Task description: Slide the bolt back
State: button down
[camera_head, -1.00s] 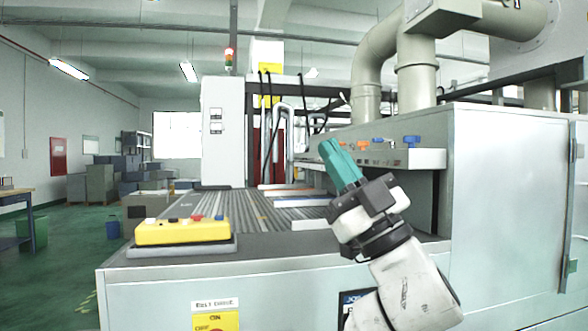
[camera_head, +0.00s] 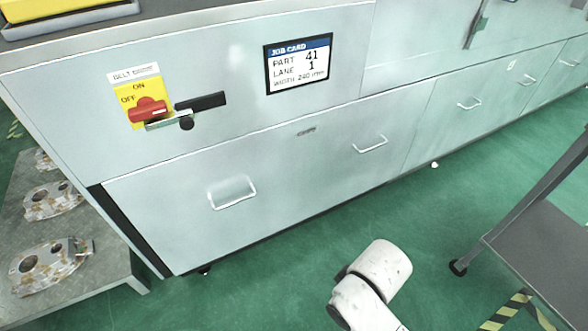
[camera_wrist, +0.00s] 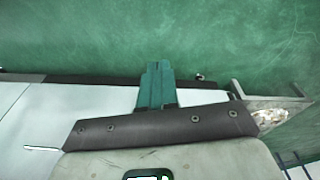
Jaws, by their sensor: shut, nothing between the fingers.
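The bolt is a pale metal bar (camera_head: 168,118) with a black knob (camera_head: 187,124), beside a black block (camera_head: 200,101) on the machine's front panel. Its left end lies just under the red rotary switch (camera_head: 147,108) on the yellow ON/OFF plate (camera_head: 128,96). The bar looks level; how far it reaches into the block is unclear. My gripper (camera_wrist: 158,66) shows in the wrist view with its teal fingers together and empty, over the machine's edge and green floor. It is outside the head view, where only white links of my arm show. The bolt is not discernible in the wrist view.
A job card (camera_head: 298,63) is on the panel, with drawer handles (camera_head: 232,192) below. A low bench (camera_head: 100,283) with castings (camera_head: 40,268) stands left. A dark table (camera_head: 540,250) is at the right. The green floor (camera_head: 270,290) before the machine is mostly clear.

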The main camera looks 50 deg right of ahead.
aim_at(185, 116)
jog(key=i+j, duration=0.15)
jog(key=j, duration=0.25)
jog(key=i+j, duration=0.2)
jog(key=j, duration=0.15)
jog(key=i+j, duration=0.15)
jog(key=j, duration=0.25)
jog(key=i+j, duration=0.15)
jog(key=j, duration=0.25)
jog(key=i+j, duration=0.2)
jog(key=j, duration=0.2)
jog(key=i+j, duration=0.15)
jog(key=j, duration=0.2)
jog(key=i+j, duration=0.2)
jog(key=j, duration=0.2)
